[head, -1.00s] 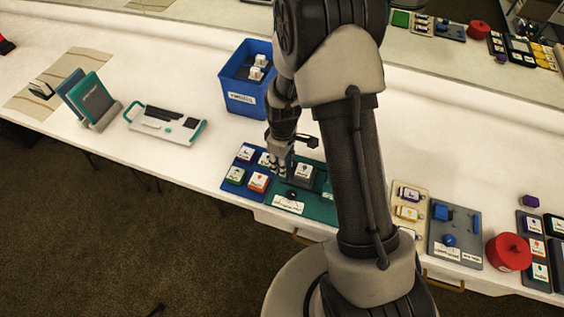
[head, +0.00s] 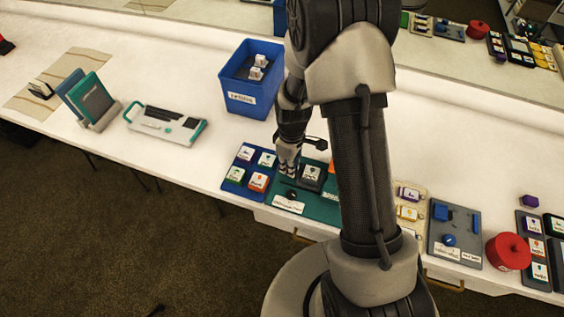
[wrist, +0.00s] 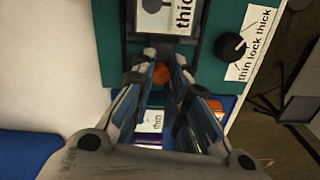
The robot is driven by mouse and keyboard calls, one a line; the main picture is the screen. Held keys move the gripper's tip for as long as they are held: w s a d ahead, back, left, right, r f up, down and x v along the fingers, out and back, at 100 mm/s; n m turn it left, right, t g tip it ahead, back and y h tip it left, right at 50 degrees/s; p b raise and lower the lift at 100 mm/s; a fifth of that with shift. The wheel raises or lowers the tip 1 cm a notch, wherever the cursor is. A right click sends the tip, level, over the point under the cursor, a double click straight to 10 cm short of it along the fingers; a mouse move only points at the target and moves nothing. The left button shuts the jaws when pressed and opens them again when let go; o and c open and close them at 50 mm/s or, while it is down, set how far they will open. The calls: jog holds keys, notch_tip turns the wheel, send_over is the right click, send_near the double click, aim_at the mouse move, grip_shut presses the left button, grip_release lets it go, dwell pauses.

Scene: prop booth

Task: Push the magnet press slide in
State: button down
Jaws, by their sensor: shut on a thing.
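The magnet press is a teal board (head: 318,211) at the table's front edge. Its dark grey slide (head: 312,173) carries a white label; in the wrist view the slide (wrist: 146,20) is at the top, its label reading "thick". My gripper (head: 288,172) is at the slide's left end. In the wrist view my gripper's fingertips (wrist: 164,57) are close together at the slide's near end, on a dark part largely hidden between them. A black knob (wrist: 229,46) with a "thin lock thick" label (wrist: 253,40) is beside the slide.
A blue board (head: 233,184) with several labelled pieces adjoins the press on the left. A blue bin (head: 240,104) stands behind. To the right, past my arm, are a grey board (head: 442,237) and a red round object (head: 508,252).

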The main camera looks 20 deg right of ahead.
aim_at(312, 173)
jog(key=s+d, duration=0.1)
jog(key=d, duration=0.1)
jog(key=s+d, duration=0.3)
jog(key=shift+d, duration=0.3)
jog(key=c, duration=1.7)
grip_release()
jog(key=shift+s+d, duration=0.1)
jog(key=shift+d, duration=0.05)
jog(key=shift+o, duration=0.8)
jog(key=shift+r, duration=0.35)
notch_tip(312, 173, up, 11)
jog(key=shift+r, duration=0.15)
